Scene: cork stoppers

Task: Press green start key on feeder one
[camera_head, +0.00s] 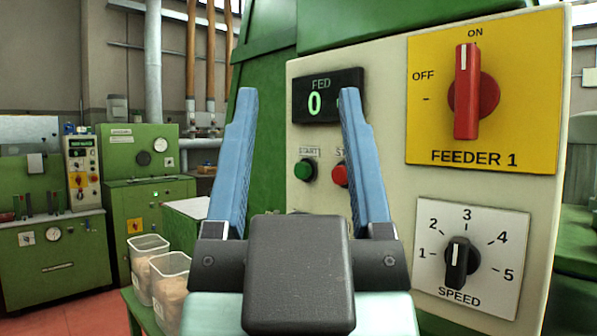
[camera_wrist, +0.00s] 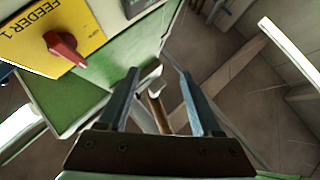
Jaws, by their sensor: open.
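The green start key (camera_head: 305,170) is a round button under a START label on the cream panel of feeder one. In the head view it shows between the two blue fingers of my gripper (camera_head: 296,92). My gripper is open and empty, in front of the panel. The red stop button (camera_head: 340,175) sits right of the green key, partly hidden by the right finger. In the wrist view my gripper (camera_wrist: 158,70) points past the panel's edge, and the green key is not seen there.
The red rotary switch (camera_head: 468,92) on the yellow FEEDER 1 plate points to ON. It also shows in the wrist view (camera_wrist: 66,48). Clear bins (camera_head: 150,250) stand at lower left. Green machines (camera_head: 150,180) stand behind.

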